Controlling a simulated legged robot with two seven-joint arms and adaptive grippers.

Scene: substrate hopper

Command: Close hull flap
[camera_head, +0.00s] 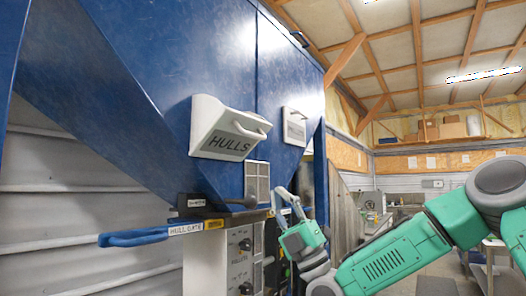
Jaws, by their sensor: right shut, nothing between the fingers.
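The hull flap (226,130) is a white box-like flap labelled HULLS on the blue hopper (150,75). It is tilted outward at its top, with a curved handle (249,131) on its front. My right gripper (285,190) is shut and empty, to the right of and below the flap, apart from it. Its arm comes in from the right. My left gripper is not in view.
A second white flap (294,127) is farther along the hopper. A blue handle labelled HULL GATE (135,238) sticks out at lower left. A control panel (237,265) stands under the hopper.

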